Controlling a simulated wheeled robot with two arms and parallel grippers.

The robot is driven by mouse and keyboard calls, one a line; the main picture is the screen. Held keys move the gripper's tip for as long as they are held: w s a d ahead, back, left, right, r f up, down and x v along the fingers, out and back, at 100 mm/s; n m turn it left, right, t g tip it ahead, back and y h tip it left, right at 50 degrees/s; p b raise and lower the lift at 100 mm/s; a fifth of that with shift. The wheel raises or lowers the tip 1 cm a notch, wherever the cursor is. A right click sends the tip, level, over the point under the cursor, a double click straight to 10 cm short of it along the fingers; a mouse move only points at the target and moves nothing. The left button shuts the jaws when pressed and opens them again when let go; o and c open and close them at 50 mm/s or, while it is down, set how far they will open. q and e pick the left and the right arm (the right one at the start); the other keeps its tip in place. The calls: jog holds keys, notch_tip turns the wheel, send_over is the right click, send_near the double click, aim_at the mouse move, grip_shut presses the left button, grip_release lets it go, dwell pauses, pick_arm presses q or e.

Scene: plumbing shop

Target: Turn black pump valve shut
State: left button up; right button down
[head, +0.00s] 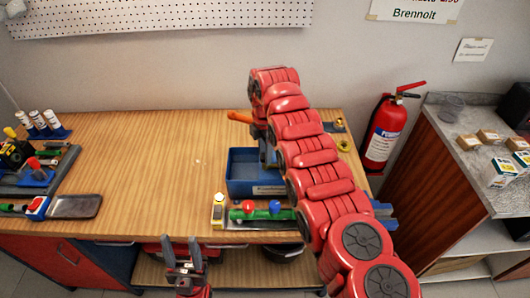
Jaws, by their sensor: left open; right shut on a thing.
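A black block with a yellow knob (14,152) stands at the table's left end; I cannot tell whether it is the black pump valve. A board with green, blue and red knobs (262,211) lies at the front edge. My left gripper (182,252) is open and empty in front of the table edge. My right arm reaches across the table, and its gripper (267,156) points down by the blue bin. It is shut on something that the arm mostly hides. An orange handle (239,117) sticks out left of my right wrist.
A blue bin (240,172) stands mid-table. The wooden tabletop (150,150) between is clear. A fire extinguisher (384,132) and a counter (470,150) are to the right.

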jog(key=shift+s+m, duration=0.1)
jog(key=shift+m, duration=0.5)
jog(key=shift+f+m, duration=0.1)
jog(key=shift+m, duration=1)
jog(key=m, duration=0.3)
jog(key=shift+m, duration=0.4)
jog(key=m, duration=0.3)
jog(key=shift+m, duration=2)
jog(key=shift+c, duration=2.4)
grip_release()
